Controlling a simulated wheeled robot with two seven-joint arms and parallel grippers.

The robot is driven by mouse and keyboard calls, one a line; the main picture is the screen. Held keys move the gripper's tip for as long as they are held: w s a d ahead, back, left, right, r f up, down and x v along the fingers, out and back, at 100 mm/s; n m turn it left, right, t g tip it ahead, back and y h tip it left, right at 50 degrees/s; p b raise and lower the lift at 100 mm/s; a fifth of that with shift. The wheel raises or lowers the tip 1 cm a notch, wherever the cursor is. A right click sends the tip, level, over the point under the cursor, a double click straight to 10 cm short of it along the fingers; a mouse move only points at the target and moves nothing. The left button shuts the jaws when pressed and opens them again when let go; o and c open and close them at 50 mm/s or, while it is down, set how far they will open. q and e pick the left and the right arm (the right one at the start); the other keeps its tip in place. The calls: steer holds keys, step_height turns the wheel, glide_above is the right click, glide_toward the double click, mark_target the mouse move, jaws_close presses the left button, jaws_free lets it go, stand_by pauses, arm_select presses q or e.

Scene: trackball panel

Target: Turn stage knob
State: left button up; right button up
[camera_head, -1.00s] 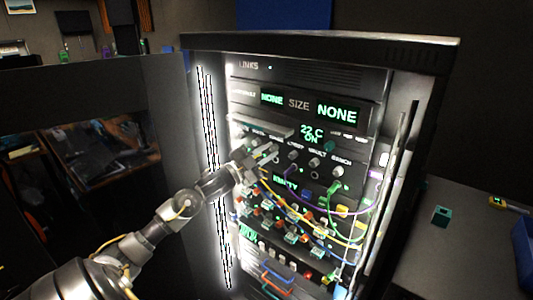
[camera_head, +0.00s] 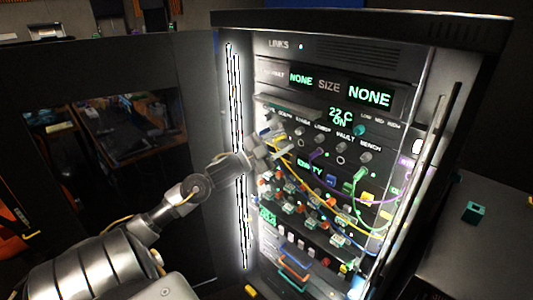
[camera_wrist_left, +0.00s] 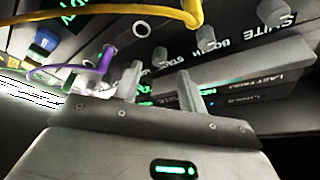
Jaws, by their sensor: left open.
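The stage knob (camera_wrist_left: 160,57) is a small grey knob in the wrist view, beside a partly hidden label starting "STA". My left gripper (camera_wrist_left: 159,72) is open, with one fingertip to each side of the knob in that picture. I cannot tell whether they touch it. In the head view my left gripper (camera_head: 281,134) is at the left end of the knob row and hides the stage knob. My right gripper is not in view.
The booth knob (camera_wrist_left: 207,38) and suite knob (camera_wrist_left: 272,12) sit close by in the same row. A yellow cable (camera_wrist_left: 150,11) and a purple cable (camera_wrist_left: 85,68) cross near the fingers. A glowing strip (camera_head: 238,150) edges the rack (camera_head: 470,50).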

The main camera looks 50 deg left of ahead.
arm_select(q)
steer(key=b+v, duration=0.1)
steer(key=v, duration=0.5)
steer(key=shift+s+b, duration=0.2)
steer(key=shift+b, duration=0.1)
steer(key=shift+w+a+f, duration=0.1)
